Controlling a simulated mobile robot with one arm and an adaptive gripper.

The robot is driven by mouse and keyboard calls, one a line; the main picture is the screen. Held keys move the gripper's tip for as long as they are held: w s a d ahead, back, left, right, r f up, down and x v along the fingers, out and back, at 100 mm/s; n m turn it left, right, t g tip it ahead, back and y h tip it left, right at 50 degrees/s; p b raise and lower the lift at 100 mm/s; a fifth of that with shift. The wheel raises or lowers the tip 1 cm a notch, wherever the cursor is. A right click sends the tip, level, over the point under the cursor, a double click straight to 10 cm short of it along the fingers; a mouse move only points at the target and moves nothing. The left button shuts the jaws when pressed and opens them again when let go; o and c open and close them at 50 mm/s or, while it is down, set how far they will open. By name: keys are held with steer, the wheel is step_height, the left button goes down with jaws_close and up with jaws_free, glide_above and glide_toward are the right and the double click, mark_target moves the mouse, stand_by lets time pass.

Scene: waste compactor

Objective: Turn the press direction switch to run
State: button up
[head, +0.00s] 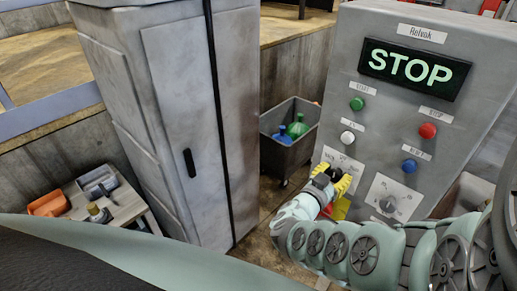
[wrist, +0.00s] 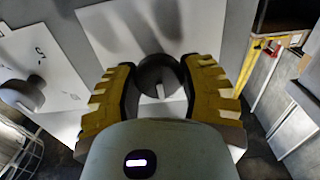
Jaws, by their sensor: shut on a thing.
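The grey control panel (head: 400,110) stands at the right of the head view, with a lit STOP sign. My gripper (head: 333,178) is at its lower left, at a rotary switch on a white plate (head: 343,161). In the wrist view the dark round switch knob (wrist: 160,75), with a pale pointer mark, sits between the yellow fingers of my gripper (wrist: 159,88), which are closed around it. The plate's lettering is too small or hidden to read, so the knob's setting is unclear. A second rotary knob (head: 388,205) shows to the right on its own plate.
The panel carries a green button (head: 357,104), a white one (head: 347,138), a red one (head: 428,130) and a blue one (head: 409,166). A grey cabinet (head: 165,120) stands left. A bin (head: 290,150) with bottles is behind. A small table (head: 125,205) holds trays at far left.

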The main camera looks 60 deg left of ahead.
steer(key=c, duration=0.4)
steer(key=shift+m+b, duration=0.3)
steer(key=shift+m, duration=0.2)
steer(key=shift+d+f+m+b, duration=0.1)
steer(key=shift+f+m+b, duration=0.1)
steer(key=shift+m+b, duration=0.55)
steer(key=m+b, duration=0.3)
steer(key=b, duration=0.1)
steer(key=shift+d+f+m, duration=0.15)
steer(key=shift+f+m, duration=0.05)
steer(key=shift+m, duration=0.15)
steer(key=m+b, duration=0.3)
steer(key=b, duration=0.1)
steer(key=shift+r, duration=0.15)
steer(key=shift+r+m+b, duration=0.15)
steer(key=shift+m+b, duration=0.35)
